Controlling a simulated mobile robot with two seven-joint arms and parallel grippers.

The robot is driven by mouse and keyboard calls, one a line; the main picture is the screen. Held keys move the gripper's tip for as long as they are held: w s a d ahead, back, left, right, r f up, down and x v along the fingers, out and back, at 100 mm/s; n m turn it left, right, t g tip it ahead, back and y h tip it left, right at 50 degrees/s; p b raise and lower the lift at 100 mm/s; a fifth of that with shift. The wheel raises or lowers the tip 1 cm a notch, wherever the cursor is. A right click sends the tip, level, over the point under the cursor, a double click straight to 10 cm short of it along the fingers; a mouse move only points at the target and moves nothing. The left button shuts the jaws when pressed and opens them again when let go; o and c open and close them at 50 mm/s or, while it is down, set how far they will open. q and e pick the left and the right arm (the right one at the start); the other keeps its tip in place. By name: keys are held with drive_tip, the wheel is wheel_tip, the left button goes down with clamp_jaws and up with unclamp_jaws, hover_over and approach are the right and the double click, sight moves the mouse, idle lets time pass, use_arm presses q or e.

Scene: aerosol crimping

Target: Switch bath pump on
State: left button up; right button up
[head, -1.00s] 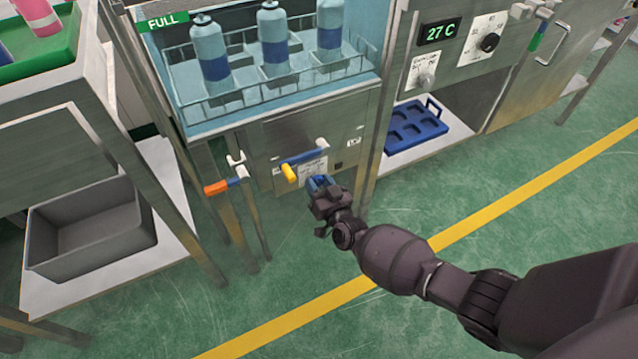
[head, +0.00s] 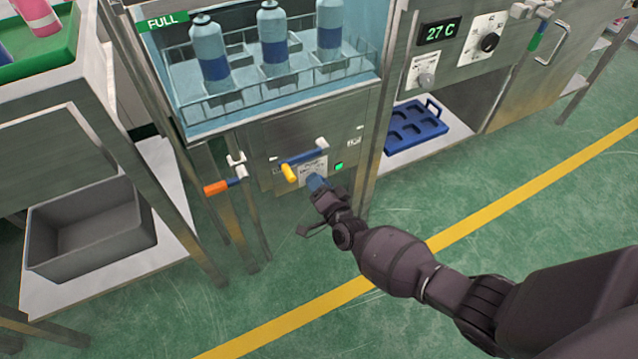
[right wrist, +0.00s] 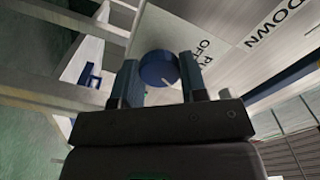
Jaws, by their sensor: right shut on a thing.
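The bath pump's blue round knob (right wrist: 158,69) shows in the right wrist view, with a pale pointer mark on its face, beside a label that is partly hidden. My right gripper (right wrist: 162,80) has its two fingers on either side of the knob and is shut on it. In the head view my right gripper (head: 320,186) is at the bath's front panel, hiding most of the knob. A small green lamp (head: 339,167) is lit on the panel just above and right of the gripper. My left gripper is not in view.
A yellow-ended lever (head: 289,173) sits left of the gripper, and an orange-handled valve (head: 216,187) further left. The water bath (head: 280,105) above holds several bottles. A blue tray (head: 415,130) lies on the shelf to the right. Open floor lies below.

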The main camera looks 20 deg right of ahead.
idle(0.6)
drive_tip(key=o, duration=0.9)
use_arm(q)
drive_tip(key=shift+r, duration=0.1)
use_arm(e)
drive_tip(key=shift+s, duration=0.1)
use_arm(q)
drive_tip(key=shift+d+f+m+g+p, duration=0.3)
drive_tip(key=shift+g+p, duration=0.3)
drive_tip(key=shift+p, duration=0.9)
use_arm(e)
drive_tip(key=shift+s+d, duration=0.15)
drive_tip(key=shift+s, duration=5.2)
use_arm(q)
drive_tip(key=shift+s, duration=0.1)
use_arm(e)
drive_tip(key=shift+r, duration=0.1)
